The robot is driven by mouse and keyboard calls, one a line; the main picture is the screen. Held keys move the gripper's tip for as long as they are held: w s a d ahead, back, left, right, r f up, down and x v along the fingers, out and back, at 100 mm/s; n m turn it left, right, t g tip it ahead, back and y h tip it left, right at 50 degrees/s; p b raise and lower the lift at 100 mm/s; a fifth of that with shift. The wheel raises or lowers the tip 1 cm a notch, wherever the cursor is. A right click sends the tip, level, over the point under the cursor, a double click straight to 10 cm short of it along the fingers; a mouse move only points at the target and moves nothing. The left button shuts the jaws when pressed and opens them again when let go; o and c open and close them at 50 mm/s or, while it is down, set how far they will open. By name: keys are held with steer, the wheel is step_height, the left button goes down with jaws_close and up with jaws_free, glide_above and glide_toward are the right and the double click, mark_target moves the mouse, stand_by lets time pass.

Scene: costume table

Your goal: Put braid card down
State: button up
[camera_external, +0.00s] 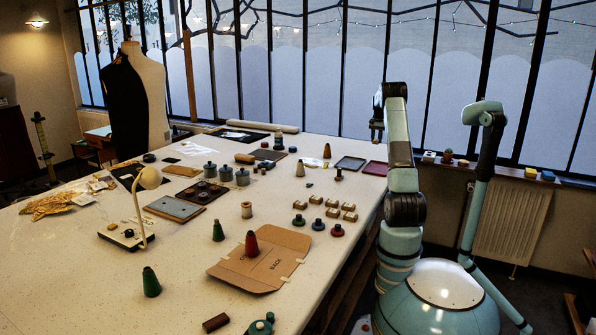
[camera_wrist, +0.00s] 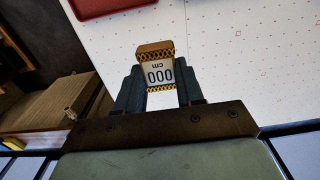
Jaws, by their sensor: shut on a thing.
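The braid card (camera_wrist: 158,72) shows in the wrist view, with a white label reading "000 cm", yellow and black braid bands and a brown end. My gripper (camera_wrist: 158,86) is shut on it, one dark finger on each side. In the external view my gripper (camera_external: 376,130) hangs from the raised arm above the right edge of the table (camera_external: 110,285).
A red tray (camera_external: 375,168) lies near the table's right edge, and also shows in the wrist view (camera_wrist: 105,6). A dark tray (camera_external: 350,163) is beside it. Several small boxes (camera_external: 332,213), spools and cones stand nearer the camera. White tabletop right of the card is clear in the wrist view.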

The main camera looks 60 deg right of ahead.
glide_above(371, 155)
steer(key=f, duration=0.6)
steer(key=shift+s+a+f, duration=0.15)
steer(key=shift+a+f, duration=0.15)
steer(key=shift+f, duration=1.65)
steer(key=o, duration=1)
steer(key=shift+f, duration=0.1)
